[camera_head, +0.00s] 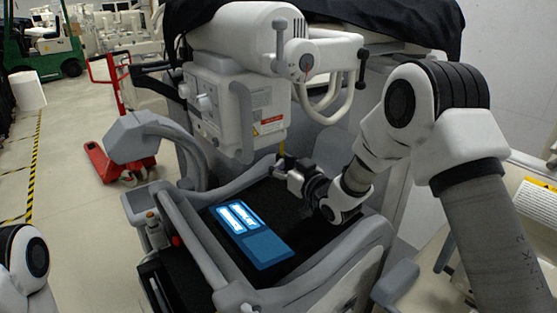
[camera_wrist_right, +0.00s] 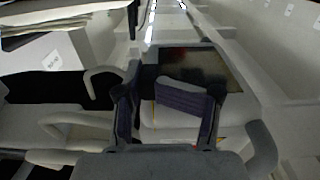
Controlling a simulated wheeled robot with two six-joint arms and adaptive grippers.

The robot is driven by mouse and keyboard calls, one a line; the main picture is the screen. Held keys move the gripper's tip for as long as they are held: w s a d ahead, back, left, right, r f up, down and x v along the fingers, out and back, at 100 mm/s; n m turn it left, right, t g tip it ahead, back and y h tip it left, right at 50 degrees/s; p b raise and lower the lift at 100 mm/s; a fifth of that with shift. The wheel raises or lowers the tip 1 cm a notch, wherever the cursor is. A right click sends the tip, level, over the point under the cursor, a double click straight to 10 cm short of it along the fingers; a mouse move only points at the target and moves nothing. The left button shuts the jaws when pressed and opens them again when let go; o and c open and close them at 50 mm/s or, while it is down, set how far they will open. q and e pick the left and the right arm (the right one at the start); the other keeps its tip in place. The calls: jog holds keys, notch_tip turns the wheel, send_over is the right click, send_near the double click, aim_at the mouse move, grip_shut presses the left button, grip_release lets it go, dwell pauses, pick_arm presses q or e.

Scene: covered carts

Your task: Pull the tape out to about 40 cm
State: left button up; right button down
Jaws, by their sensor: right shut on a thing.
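My right gripper (camera_head: 283,167) reaches in from the right over the cart's dark top, close below the white machine head. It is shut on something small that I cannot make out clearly. A thin yellow strip (camera_head: 281,148) shows just above its fingertips; it may be the tape, but it is too small to be sure. In the right wrist view my gripper's fingers (camera_wrist_right: 167,110) frame a grey-violet piece (camera_wrist_right: 183,97). No tape case or scale can be made out. My left gripper is out of view; only part of my left arm shows at the left edge.
A cart (camera_head: 207,279) with grey rails and a lit blue screen (camera_head: 250,232) lies below my right gripper. The white machine head (camera_head: 237,100) stands close behind. A red pallet jack (camera_head: 118,165) and green forklift (camera_head: 45,45) stand at left. Floor there is partly open.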

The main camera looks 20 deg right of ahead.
notch_tip(320, 180, down, 12)
jog(key=b, duration=0.7)
jog(key=shift+w+d+r, duration=0.15)
jog(key=shift+d+r, duration=0.05)
jog(key=shift+d, duration=0.05)
jog(key=c, duration=1.1)
grip_release()
jog(key=shift+c, duration=0.2)
jog(key=shift+o, duration=0.3)
jog(key=shift+w+d+f, duration=0.2)
jog(key=shift+w, duration=0.05)
jog(key=shift+s, duration=0.1)
